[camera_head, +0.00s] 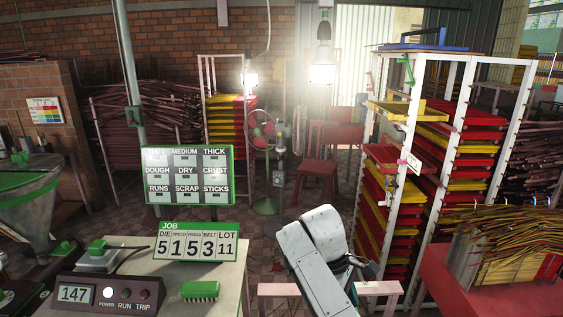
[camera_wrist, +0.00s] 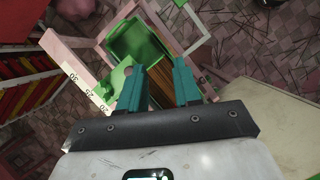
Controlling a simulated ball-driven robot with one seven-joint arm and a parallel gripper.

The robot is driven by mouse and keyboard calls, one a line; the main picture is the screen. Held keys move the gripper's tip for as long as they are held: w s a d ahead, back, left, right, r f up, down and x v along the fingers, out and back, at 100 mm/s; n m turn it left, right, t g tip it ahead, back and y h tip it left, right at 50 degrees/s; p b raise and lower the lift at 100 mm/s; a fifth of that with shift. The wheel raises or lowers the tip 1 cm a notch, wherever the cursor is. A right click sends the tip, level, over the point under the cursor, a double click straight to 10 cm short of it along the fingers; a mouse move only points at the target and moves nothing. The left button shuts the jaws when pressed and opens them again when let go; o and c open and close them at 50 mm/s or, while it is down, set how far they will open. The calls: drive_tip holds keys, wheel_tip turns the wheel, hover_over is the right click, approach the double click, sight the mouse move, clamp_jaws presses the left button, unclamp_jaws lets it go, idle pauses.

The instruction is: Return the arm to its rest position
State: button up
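My gripper (camera_wrist: 157,66) shows in the wrist view with its two teal fingers spread apart and nothing between them. In the head view my white arm rises from the bottom edge, right of the middle. A bit of teal from my gripper (camera_head: 353,290) shows at its right side, and the rest is hidden behind the arm. Beyond the fingers in the wrist view is a pale pink frame (camera_wrist: 78,62) with a scale marked on it. A green-edged tray (camera_wrist: 124,40) and a small green part (camera_wrist: 118,78) are at that frame.
A table with a JOB sign (camera_head: 197,241) and a control box (camera_head: 108,293) stands left of my arm. A tall white rack (camera_head: 447,150) of red and yellow trays stands to the right. A red chair (camera_head: 318,170) is behind. Patterned floor shows between the table and rack.

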drive_tip(key=s+d+f+m+t+y, duration=0.1)
drive_tip(key=s+d+f+m+y, duration=0.15)
drive_tip(key=s+f, duration=0.55)
drive_tip(key=s+d+f+m+y, duration=0.1)
drive_tip(key=s+f+m, duration=0.2)
drive_tip(key=s+f, duration=0.55)
drive_tip(key=s+d+r+m+t, duration=0.1)
drive_tip(key=s+d+m, duration=0.2)
drive_tip(key=s, duration=0.8)
drive_tip(key=s+d+r+m+t, duration=0.1)
drive_tip(key=s+d+m, duration=0.3)
drive_tip(key=s, duration=0.8)
drive_tip(key=shift+s+d+r+b, duration=0.3)
drive_tip(key=shift+d+r+b, duration=0.1)
drive_tip(key=shift+d, duration=0.45)
